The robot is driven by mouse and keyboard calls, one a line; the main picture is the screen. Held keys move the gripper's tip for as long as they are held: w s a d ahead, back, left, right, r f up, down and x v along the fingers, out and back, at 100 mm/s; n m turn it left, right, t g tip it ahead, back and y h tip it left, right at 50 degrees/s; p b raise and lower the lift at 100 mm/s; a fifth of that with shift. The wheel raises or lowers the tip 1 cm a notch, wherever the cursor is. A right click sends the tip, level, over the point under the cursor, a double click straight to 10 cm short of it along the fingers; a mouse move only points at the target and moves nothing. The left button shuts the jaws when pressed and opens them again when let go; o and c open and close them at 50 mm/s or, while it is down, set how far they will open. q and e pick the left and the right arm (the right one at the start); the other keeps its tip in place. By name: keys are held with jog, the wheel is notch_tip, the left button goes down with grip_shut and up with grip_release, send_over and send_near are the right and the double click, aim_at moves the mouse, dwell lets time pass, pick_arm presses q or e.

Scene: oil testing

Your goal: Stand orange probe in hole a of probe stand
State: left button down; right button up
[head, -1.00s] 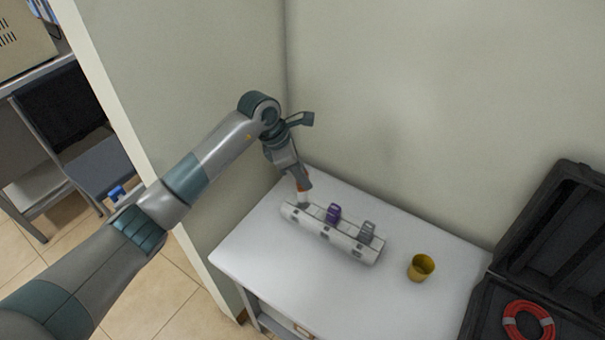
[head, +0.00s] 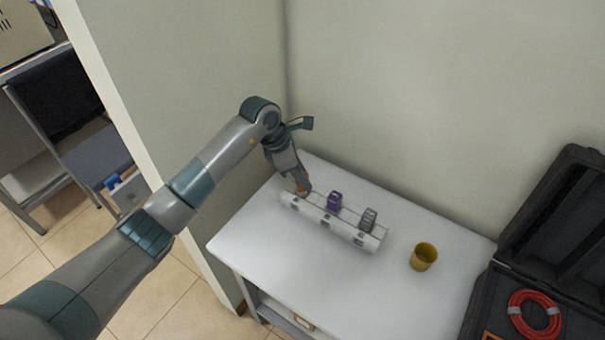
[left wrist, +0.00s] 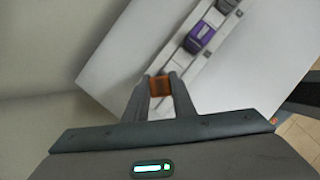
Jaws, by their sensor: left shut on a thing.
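The white probe stand (head: 346,231) lies along the table near the wall. The purple probe (head: 334,201) and the grey probe (head: 368,218) stand in it. My left gripper (head: 302,188) is shut on the orange probe (left wrist: 160,86) at the stand's left end. The probe's orange top shows between the fingers in the left wrist view, and its lower part is hidden. The probe is down at the stand; I cannot tell how deep it sits in the hole. The purple probe also shows in the left wrist view (left wrist: 200,37). My right gripper is not in view.
A yellow cup (head: 423,257) stands on the white table (head: 290,270) right of the stand. An open black case (head: 545,260) with a red coil (head: 534,313) is at the right. Walls close off the back and left. The table's front is clear.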

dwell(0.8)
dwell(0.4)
pick_arm(q)
jog(key=shift+b, duration=0.5)
dwell(0.5)
jog(key=shift+f+b, duration=0.65)
jog(key=shift+f, duration=0.05)
jog(key=c, duration=1.8)
grip_release()
jog(key=shift+o, duration=0.2)
jog(key=w+p+v, duration=0.1)
jog(key=p+v, duration=0.4)
jog(key=v, duration=0.6)
jog(key=shift+s, duration=0.5)
